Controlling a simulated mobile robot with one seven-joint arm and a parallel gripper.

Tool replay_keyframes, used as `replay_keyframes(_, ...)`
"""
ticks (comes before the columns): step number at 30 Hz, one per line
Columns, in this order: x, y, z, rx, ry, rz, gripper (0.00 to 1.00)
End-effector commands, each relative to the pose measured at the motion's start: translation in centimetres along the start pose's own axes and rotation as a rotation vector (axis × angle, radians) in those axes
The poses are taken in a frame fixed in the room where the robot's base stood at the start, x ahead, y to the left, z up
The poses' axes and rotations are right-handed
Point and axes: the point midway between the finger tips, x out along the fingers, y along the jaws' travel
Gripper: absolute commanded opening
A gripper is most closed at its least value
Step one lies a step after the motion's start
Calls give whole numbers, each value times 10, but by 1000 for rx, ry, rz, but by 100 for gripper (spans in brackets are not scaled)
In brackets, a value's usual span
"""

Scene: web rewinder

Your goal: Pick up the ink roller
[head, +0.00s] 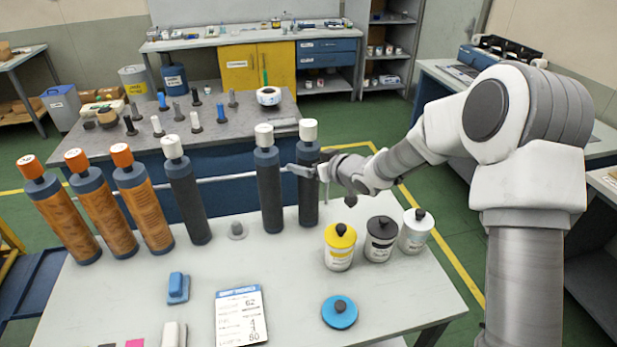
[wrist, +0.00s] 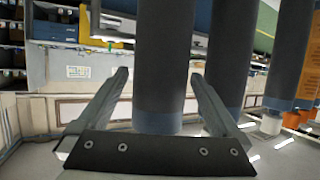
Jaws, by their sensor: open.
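Three dark grey rollers with white caps stand upright on the near table. The rightmost dark roller (head: 308,200) is beside my gripper (head: 303,170), with the middle one (head: 270,190) just left of it. Several rollers with orange caps (head: 143,205) stand at the left. No readable label shows which is the ink roller. In the wrist view my gripper (wrist: 160,78) is open, and a dark roller (wrist: 168,60) with a blue end band appears between its fingers. I cannot tell whether they touch it.
Yellow-labelled (head: 340,250), dark (head: 381,242) and white (head: 415,232) jars stand right of the rollers. A blue disc (head: 339,312), a label card (head: 241,315) and a blue block (head: 178,287) lie in front. A grey bench (head: 190,138) with small pegs stands behind.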

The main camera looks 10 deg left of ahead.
Motion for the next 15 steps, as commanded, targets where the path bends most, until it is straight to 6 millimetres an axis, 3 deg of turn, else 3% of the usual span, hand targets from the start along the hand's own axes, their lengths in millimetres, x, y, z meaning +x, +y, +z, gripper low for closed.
replay_keyframes(6,29,0,1,1,0,-1,100)
replay_keyframes(15,34,0,1,1,0,0,100)
